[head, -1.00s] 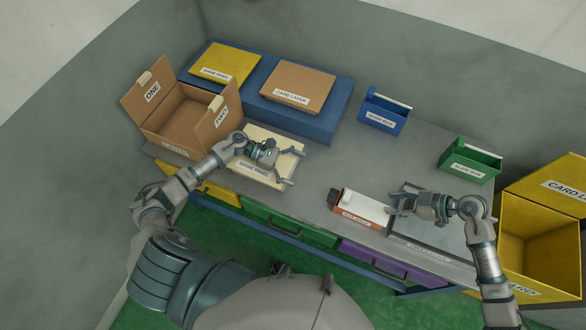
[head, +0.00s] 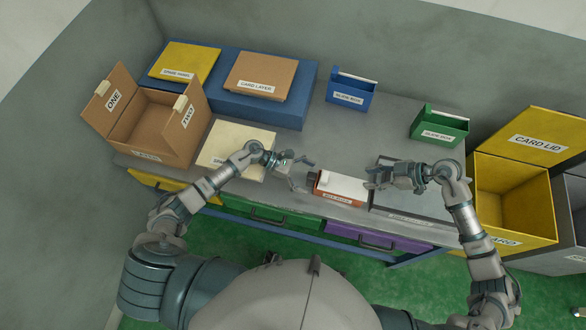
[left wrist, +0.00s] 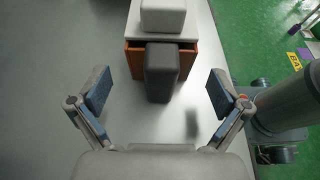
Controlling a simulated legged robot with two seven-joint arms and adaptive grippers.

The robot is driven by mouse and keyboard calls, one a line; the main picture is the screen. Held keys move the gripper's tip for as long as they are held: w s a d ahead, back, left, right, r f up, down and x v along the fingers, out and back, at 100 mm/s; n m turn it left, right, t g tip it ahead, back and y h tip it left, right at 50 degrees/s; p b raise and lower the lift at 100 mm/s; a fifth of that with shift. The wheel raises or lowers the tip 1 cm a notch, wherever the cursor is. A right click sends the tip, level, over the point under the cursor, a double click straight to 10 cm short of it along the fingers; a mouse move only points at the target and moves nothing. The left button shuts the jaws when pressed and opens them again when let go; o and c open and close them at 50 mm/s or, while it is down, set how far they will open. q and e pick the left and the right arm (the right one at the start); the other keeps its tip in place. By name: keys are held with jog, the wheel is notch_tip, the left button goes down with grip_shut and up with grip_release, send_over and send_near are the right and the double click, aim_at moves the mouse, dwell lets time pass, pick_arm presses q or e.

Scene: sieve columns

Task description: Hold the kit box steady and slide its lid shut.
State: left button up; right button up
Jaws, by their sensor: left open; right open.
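The kit box (head: 343,197), orange-red with a white lid (head: 345,185), lies near the table's front edge. A white raised block sits on the lid near its left end. A dark block (left wrist: 161,72) sticks out of the box's left end, between the orange walls (left wrist: 134,58) in the left wrist view. My left gripper (head: 301,174) is open just left of this end, its fingers (left wrist: 160,95) spread wider than the box and not touching it. My right gripper (head: 371,179) is at the box's right end; contact there cannot be told.
A grey tray-like panel (head: 408,202) lies under my right gripper. A cream board (head: 240,140) and open cardboard box (head: 140,125) stand left, a blue platform (head: 290,110) behind. Blue (head: 350,97) and green (head: 440,130) boxes stand at the back; an open yellow box (head: 515,205) is right.

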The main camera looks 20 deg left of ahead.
aim_at(316, 180)
pick_arm(q)
jog(key=shift+x, duration=1.55)
pick_arm(e)
jog(key=shift+d, duration=0.2)
pick_arm(q)
jog(key=shift+r, duration=0.1)
jog(key=shift+a, duration=0.1)
jog(key=shift+c, duration=0.8)
pick_arm(e)
jog(key=shift+a, duration=0.1)
pick_arm(q)
jog(key=c, duration=1)
jog(key=shift+c, duration=0.2)
